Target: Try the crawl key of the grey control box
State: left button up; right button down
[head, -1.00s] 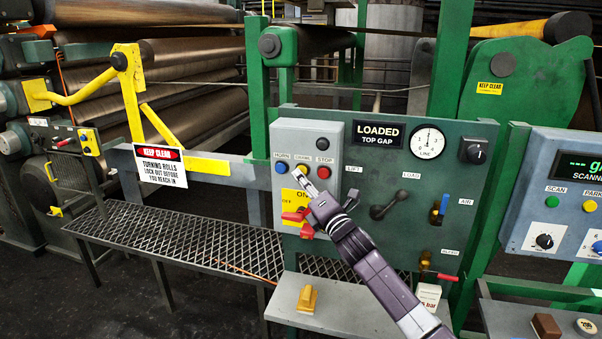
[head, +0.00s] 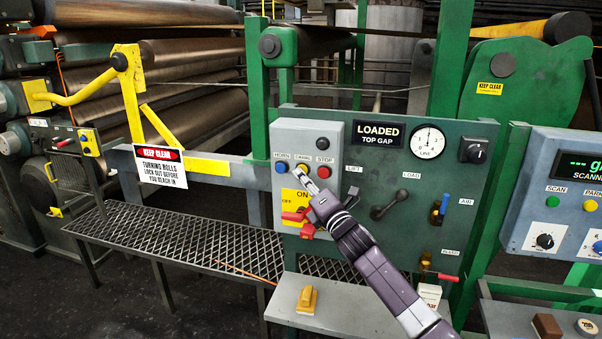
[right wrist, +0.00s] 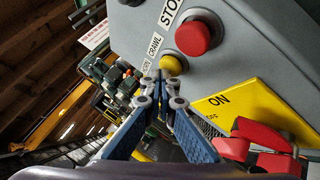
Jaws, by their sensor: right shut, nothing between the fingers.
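The grey control box (head: 329,143) is mounted on the left part of the green panel. Its top row has a blue HORN key (head: 280,168), the yellow CRAWL key (head: 303,167) and a red STOP key (head: 323,172). My right gripper (head: 301,171) is shut and empty, with its tips at the crawl key. In the right wrist view, the yellow crawl key (right wrist: 172,66) shows just beyond the shut fingertips (right wrist: 158,80). I cannot tell whether they touch or press it. The horn key is hidden there behind the fingers. My left gripper is not in view.
Below the keys is a red switch handle (head: 298,214) on a yellow ON/OFF plate, close to my right wrist. A lever (head: 388,205) and a dial gauge (head: 427,142) are to the right. A shelf (head: 335,309) with a yellow block (head: 307,299) is below. Large rolls (head: 195,97) stand at left.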

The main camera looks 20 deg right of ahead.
dwell(0.4)
jog(key=shift+s+a+p, duration=0.3)
jog(key=shift+s+a, duration=0.15)
jog(key=shift+s, duration=0.3)
jog(key=s+a, duration=0.1)
jog(key=s+a+p, duration=0.1)
jog(key=s, duration=0.2)
jog(key=shift+s+a, duration=0.1)
jog(key=shift+a, duration=0.3)
dwell(0.4)
